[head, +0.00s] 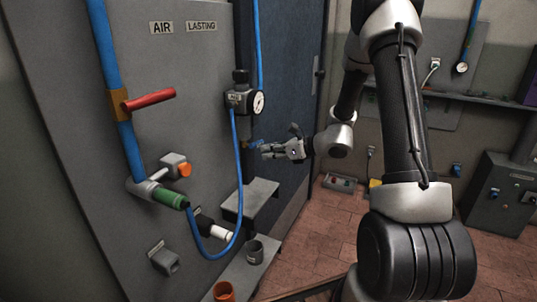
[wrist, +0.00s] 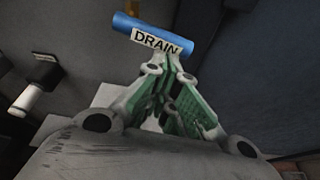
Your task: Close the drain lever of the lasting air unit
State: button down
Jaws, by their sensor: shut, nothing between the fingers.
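The lasting air unit (head: 240,99), with a round gauge, is mounted on the grey panel below the AIR and LASTING signs. Its blue drain lever (head: 254,143) is low on the unit. In the wrist view the lever (wrist: 150,30) is a blue bar labelled DRAIN, lying crosswise and slightly tilted just beyond my fingertips. My gripper (head: 265,151) is shut and empty, its fingers pointing left at the lever from the right. In the wrist view the closed fingertips (wrist: 168,64) are at the lever's label; I cannot tell whether they touch it.
A red-handled valve (head: 148,100) is on the blue pipe at left. A green coupling (head: 169,197) joins a blue hose (head: 238,190) hanging beside the unit. A grey shelf (head: 249,194) is below the lever. A dark cup (head: 255,252) and an orange cup (head: 223,291) are lower.

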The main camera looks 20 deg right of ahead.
jog(key=shift+s+a, duration=0.1)
jog(key=shift+s+a+r, duration=0.3)
jog(key=shift+s+a, duration=0.15)
jog(key=shift+d, duration=0.1)
jog(key=v, duration=1.2)
dwell(0.3)
